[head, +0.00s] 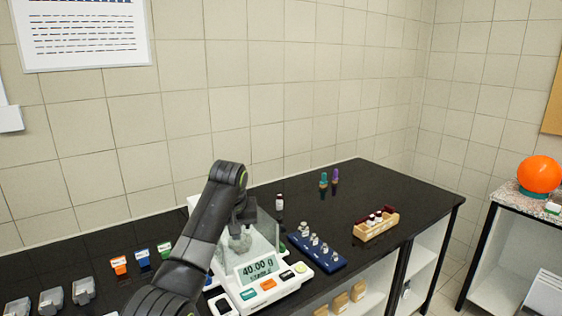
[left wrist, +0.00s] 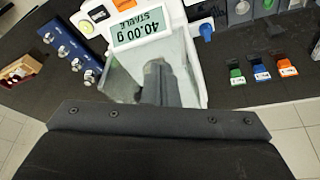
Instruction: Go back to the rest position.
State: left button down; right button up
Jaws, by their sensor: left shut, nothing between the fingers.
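My left arm reaches in from the lower left in the head view. My left gripper (head: 240,238) is over the weighing balance (head: 268,286), by its clear glass shield, and partly hidden by the arm. My right gripper is in neither view.
Right of the balance are a blue rack (head: 316,252) with metal weights and a wooden tray (head: 376,226) with small bottles. A small bottle (head: 279,202) stands behind. Orange, blue and green clips (head: 142,258) and grey blocks (head: 50,300) lie left.

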pick_arm(q)
jog(key=s+a+f, duration=0.6)
jog(key=s+f, duration=0.3)
jog(key=f, duration=0.2)
jog(key=s+a+f, duration=0.6)
jog(key=s+f, duration=0.3)
jog(key=f, duration=0.3)
jog(key=s+a+y, duration=0.1)
jog(key=s+a, duration=0.2)
jog(key=s, duration=1.3)
jog(key=s+a+y, duration=0.1)
jog(key=s+a, duration=0.3)
jog(key=s, duration=1.2)
notch_tip(320, 180, down, 28)
jog(key=a+r+g+b, duration=0.1)
jog(key=g+b, duration=0.1)
jog(key=s+d+f+h+b, duration=0.1)
jog(key=s+f+b, duration=0.1)
jog(key=s+f, duration=1.3)
notch_tip(320, 180, down, 4)
jog(key=shift+s+r+m+g, duration=0.25)
jog(key=shift+s+m+g, duration=0.1)
jog(key=shift+m+g, duration=0.05)
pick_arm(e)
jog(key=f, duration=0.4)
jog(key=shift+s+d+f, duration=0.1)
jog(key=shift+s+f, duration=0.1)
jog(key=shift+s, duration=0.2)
